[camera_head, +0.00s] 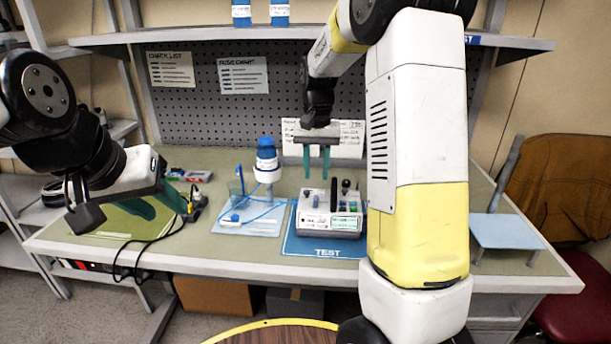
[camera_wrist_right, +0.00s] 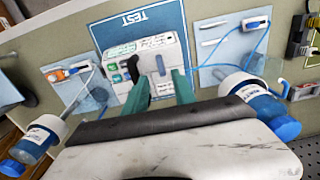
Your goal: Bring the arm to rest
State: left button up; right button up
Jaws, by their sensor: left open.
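My right gripper (camera_head: 316,162) hangs pointing down above and behind the infusion pump (camera_head: 320,221) in the head view. Its teal fingers are apart with nothing between them, as the right wrist view (camera_wrist_right: 161,90) also shows. The pump, a grey-white box with knobs and green labels, sits on the blue TEST mat (camera_head: 310,247); it also shows in the right wrist view (camera_wrist_right: 140,50). My left gripper (camera_head: 157,205) is open and empty over the bench's left side, tilted down to the right. My right arm hides the bench right of the pump.
A blue-capped bottle (camera_head: 267,165) stands behind a pale tray (camera_head: 246,222) with blue tubing. Black cables hang near my left gripper. A light blue stand (camera_head: 508,232) is at the bench's right end. A shelf (camera_head: 200,34) crosses above the pegboard.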

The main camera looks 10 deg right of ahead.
jog(key=shift+r, duration=0.15)
jog(key=shift+s+r, duration=0.2)
jog(key=shift+r, duration=0.05)
jog(key=s+a+r+n+t+y, duration=0.1)
jog(key=s+r+n+t, duration=0.1)
jog(key=s, duration=1)
jog(key=s+a+r+n+t+y, duration=0.1)
jog(key=s+r+n+t, duration=0.1)
jog(key=s+r+t, duration=0.2)
jog(key=s+r, duration=0.3)
jog(key=s, duration=0.5)
jog(key=shift+a, duration=0.2)
